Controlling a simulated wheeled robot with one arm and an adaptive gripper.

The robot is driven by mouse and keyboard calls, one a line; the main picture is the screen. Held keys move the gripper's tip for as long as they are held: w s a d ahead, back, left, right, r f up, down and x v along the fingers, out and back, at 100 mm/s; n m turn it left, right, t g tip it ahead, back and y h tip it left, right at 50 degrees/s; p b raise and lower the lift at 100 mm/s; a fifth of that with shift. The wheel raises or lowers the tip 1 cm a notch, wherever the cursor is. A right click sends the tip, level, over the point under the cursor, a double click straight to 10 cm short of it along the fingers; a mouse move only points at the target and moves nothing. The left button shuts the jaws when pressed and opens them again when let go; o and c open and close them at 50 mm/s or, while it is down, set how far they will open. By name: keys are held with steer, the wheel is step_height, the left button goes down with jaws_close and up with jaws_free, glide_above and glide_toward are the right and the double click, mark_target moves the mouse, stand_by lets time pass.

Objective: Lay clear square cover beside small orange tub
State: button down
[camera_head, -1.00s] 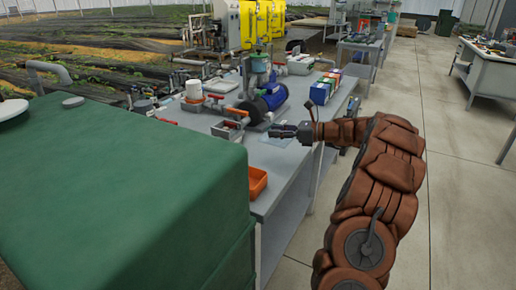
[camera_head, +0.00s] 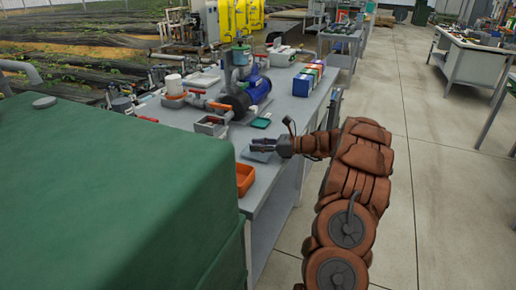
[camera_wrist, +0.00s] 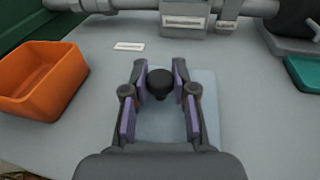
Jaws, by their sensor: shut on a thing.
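The clear square cover (camera_wrist: 207,120) is a pale see-through plate with a black knob (camera_wrist: 160,84). My gripper (camera_wrist: 161,92) is shut on that knob, one finger on each side. In the head view my gripper (camera_head: 257,143) is over the grey bench with the cover (camera_head: 254,155) under it. I cannot tell whether the cover touches the bench. The small orange tub (camera_wrist: 42,78) is left of the cover with a gap between them. In the head view the tub (camera_head: 243,180) stands near the bench's front edge, partly hidden by the green box.
A large green box (camera_head: 120,190) stands close at the left. A blue pump (camera_head: 250,95), a grey tray (camera_head: 210,126) and pipes are behind the cover. A teal piece (camera_wrist: 305,73) lies to the right. A white label (camera_wrist: 129,46) is between tub and pipes.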

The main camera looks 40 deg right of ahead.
steer(key=shift+f, duration=0.35)
steer(key=c, duration=0.9)
jaws_free()
steer(key=shift+f, duration=0.1)
steer(key=shift+v, duration=6)
steer(key=shift+s, duration=0.1)
